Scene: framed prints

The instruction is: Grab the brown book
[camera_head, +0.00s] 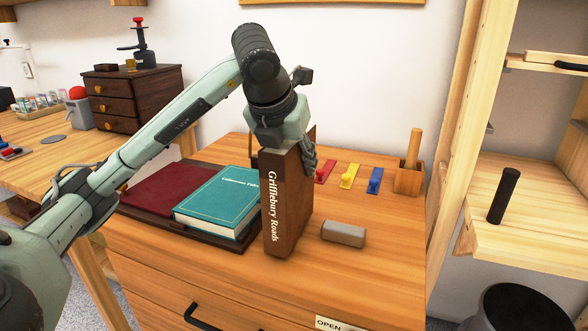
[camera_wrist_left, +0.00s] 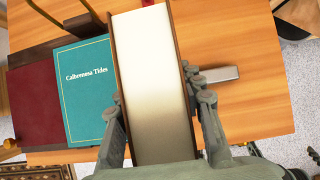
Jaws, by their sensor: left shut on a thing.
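The brown book (camera_head: 285,205), with "Grifflebury Roads" on its spine, stands upright over the wooden cabinet top. My left gripper (camera_head: 290,152) reaches down from above and is shut on its upper part. In the left wrist view the book (camera_wrist_left: 152,85) sits between the two fingers of the left gripper (camera_wrist_left: 165,120), its pale page edges facing the camera. I cannot tell whether the book's bottom touches the surface. My right gripper is not in view.
A teal book (camera_head: 218,199) and a dark red area (camera_head: 160,189) lie on a dark tray left of the brown book. A grey block (camera_head: 343,234) lies to the right. Red, yellow and blue hooks (camera_head: 348,176) and a wooden holder (camera_head: 408,180) are behind. The front right top is clear.

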